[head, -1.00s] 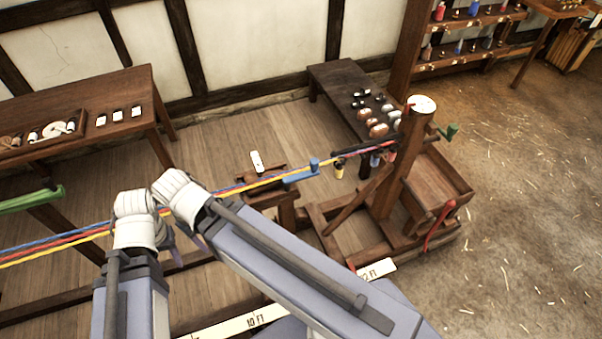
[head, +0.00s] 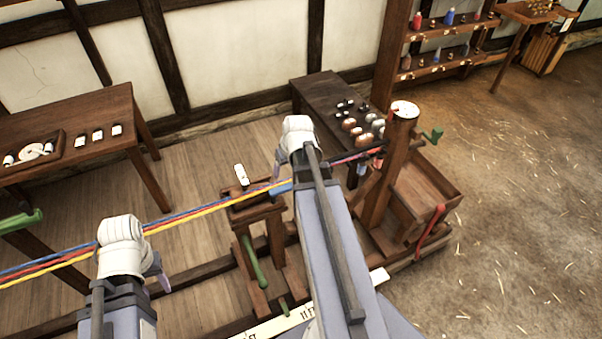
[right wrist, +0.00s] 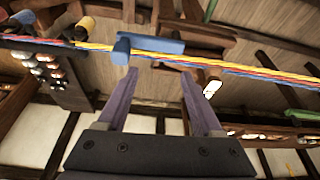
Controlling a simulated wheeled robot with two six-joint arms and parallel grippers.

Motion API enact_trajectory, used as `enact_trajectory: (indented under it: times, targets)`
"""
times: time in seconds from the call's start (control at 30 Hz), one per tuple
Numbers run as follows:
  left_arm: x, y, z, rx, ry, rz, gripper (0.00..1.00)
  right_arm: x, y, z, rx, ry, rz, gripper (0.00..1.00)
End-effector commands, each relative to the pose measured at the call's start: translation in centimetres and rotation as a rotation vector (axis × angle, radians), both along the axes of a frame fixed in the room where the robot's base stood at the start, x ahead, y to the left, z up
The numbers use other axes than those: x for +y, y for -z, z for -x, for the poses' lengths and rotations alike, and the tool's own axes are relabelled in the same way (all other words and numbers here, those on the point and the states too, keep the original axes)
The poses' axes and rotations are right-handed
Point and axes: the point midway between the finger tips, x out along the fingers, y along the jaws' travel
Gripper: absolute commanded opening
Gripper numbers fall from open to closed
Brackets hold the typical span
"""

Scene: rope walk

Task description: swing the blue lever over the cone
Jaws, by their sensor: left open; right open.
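The blue lever (head: 280,187) shows only in part in the head view, behind my right arm. In the right wrist view the blue lever (right wrist: 155,45) lies along the strands, its upright knob at its left end. My right gripper (right wrist: 158,86) is open and empty, its fingertips just short of the lever. In the head view my right gripper (head: 279,165) is mostly hidden by its wrist. My left gripper (head: 159,272) is open, low at the left, apart from the lever. The lever is by a wooden stand (head: 255,212); I cannot make out the cone clearly.
A white ruler strip (head: 275,326) lies along the rail. A dark bench (head: 330,95) stands behind; the floor at right is open.

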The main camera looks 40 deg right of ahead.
Motion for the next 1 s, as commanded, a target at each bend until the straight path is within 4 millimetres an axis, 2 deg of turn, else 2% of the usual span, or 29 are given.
enact_trajectory:
  times: [0.03, 0.1, 0.27, 0.63, 1.0]
  targets:
    - [0.0, 0.3, 0.0, 0.000, 0.000, 0.000, 0.50, -2.1, 0.2, 0.4, -0.016, 0.029, 0.004, 0.68]
    - [0.0, 0.4, 0.0, 0.000, 0.000, 0.000, 0.50, -4.0, 0.1, 0.8, -0.034, 0.052, 0.011, 0.68]
    - [0.0, 0.5, 0.0, 0.000, -0.001, 0.000, 0.50, -6.2, 0.0, 1.4, -0.057, 0.080, 0.021, 0.68]
    - [0.0, 1.3, 0.0, 0.000, 0.000, 0.000, 0.50, -6.5, 0.8, 1.2, -0.058, 0.082, 0.022, 0.68]
    - [0.0, 5.3, 0.0, 0.000, 0.007, -0.002, 0.50, -6.9, 4.9, -0.4, -0.059, 0.081, 0.021, 0.68]
